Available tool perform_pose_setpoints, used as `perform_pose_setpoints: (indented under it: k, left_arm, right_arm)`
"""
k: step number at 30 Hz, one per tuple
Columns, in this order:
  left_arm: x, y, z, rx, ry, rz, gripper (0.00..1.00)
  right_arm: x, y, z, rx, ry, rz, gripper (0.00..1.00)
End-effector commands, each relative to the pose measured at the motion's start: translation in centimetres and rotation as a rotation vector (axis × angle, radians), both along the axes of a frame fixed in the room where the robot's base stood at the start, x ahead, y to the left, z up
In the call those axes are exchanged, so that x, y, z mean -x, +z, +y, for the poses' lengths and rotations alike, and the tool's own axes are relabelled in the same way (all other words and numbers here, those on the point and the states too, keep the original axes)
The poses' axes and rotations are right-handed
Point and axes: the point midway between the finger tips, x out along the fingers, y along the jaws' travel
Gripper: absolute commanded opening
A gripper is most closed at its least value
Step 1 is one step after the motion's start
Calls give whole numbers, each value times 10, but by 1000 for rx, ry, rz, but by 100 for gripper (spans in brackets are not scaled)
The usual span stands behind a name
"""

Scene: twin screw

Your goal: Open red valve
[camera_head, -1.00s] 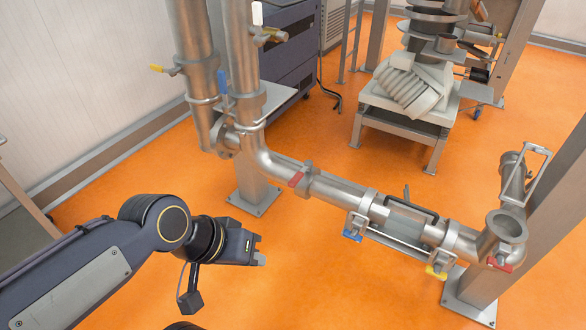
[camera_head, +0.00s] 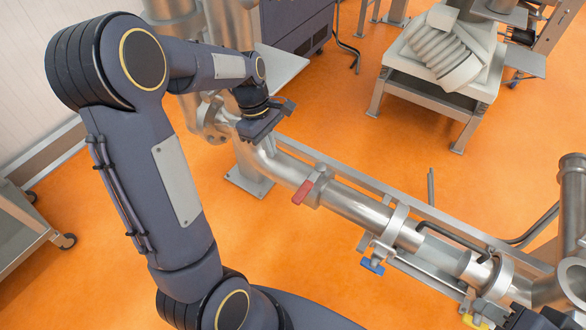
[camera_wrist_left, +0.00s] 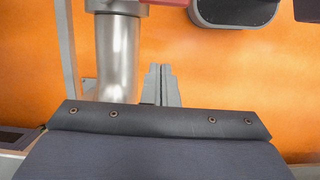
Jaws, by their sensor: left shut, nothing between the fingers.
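The red valve handle (camera_head: 303,192) sits on a clamp on the steel pipe (camera_head: 350,206), in the middle of the head view. A red strip (camera_wrist_left: 165,2) at the top edge of the left wrist view looks like the same handle. My left gripper (camera_head: 262,136) is above the pipe bend, to the upper left of the red handle and apart from it. In the left wrist view its fingers (camera_wrist_left: 161,72) are shut and empty, beside a steel pipe (camera_wrist_left: 117,58). A dark part at the bottom right corner of the head view looks like my right gripper (camera_head: 535,318); its fingers are unclear.
A blue handle (camera_head: 372,266) and a yellow handle (camera_head: 476,322) sit further right along the pipe. A white-topped stand (camera_head: 440,75) is at the back. Orange floor is open in front of the pipe. A grey cart (camera_head: 20,215) is at the left.

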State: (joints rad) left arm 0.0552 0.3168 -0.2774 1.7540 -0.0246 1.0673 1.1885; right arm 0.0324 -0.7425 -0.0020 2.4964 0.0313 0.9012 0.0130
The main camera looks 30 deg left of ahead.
Motion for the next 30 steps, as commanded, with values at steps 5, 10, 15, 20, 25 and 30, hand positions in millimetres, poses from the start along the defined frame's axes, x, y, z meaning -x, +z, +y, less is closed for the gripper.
perform_pose_setpoints:
  k: [5,10,15,20,25,30]
  left_arm:
    - [0,0,0,0,3,2,0]
    - [0,-1,0,0,1,1,0]
    - [1,-17,-4,2,1,5,0]
    - [2,-49,-12,2,0,7,0]
    - [3,-85,-21,1,0,6,0]
    - [3,-95,-41,2,-5,0,0]
  right_arm:
    - [0,0,0,0,0,0,36]
    - [0,0,0,0,0,0,36]
    - [0,-1,0,0,0,0,36]
    - [0,-2,0,0,0,0,36]
    - [0,-3,0,0,0,0,36]
    - [0,2,0,0,0,0,36]
